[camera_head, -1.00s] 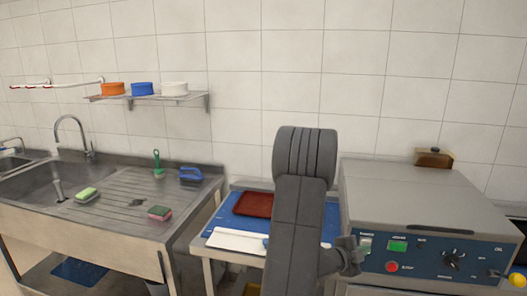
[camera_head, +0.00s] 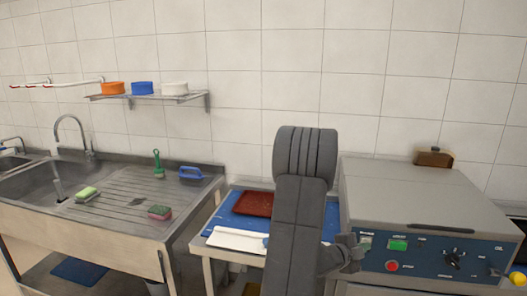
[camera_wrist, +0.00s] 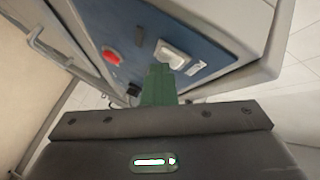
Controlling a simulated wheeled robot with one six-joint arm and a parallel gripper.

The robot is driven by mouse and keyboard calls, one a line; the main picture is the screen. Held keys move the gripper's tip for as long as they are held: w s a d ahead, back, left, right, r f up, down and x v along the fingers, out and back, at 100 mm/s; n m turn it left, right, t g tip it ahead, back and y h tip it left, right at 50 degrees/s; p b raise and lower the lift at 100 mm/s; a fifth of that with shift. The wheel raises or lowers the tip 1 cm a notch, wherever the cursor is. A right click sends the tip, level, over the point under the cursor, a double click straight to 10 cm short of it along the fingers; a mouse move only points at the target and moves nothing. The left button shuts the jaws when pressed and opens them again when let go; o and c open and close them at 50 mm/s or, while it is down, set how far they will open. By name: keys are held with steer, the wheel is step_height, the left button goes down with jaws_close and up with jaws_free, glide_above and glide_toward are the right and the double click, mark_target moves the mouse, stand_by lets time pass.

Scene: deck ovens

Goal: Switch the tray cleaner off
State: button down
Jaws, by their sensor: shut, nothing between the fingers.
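The tray cleaner (camera_head: 418,197) is the grey box-shaped machine at the right of the head view, with a blue control panel (camera_head: 428,259) on its front. The panel carries a pale switch (camera_head: 366,241) at its left end, a green button (camera_head: 398,244), a red button (camera_head: 392,266) and a dark knob (camera_head: 452,258). My gripper (camera_head: 350,253) is shut and empty at the panel's left end. In the wrist view, its fingertips (camera_wrist: 160,72) are just below the pale switch (camera_wrist: 172,54); I cannot tell whether they touch. The red button (camera_wrist: 111,57) is to their left.
A low table with a blue top (camera_head: 225,219) stands left of the machine, bearing a red tray (camera_head: 253,204) and a white board (camera_head: 236,240). A sink counter (camera_head: 112,224) with sponges is further left.

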steer(key=shift+s+f, duration=0.1)
steer(key=shift+s+b, duration=0.2)
steer(key=shift+b, duration=0.15)
steer(key=s+a+b, duration=0.1)
steer(key=s+b, duration=0.1)
steer(key=s, duration=0.4)
steer(key=shift+a+b, duration=0.25)
steer(key=shift+b, duration=0.15)
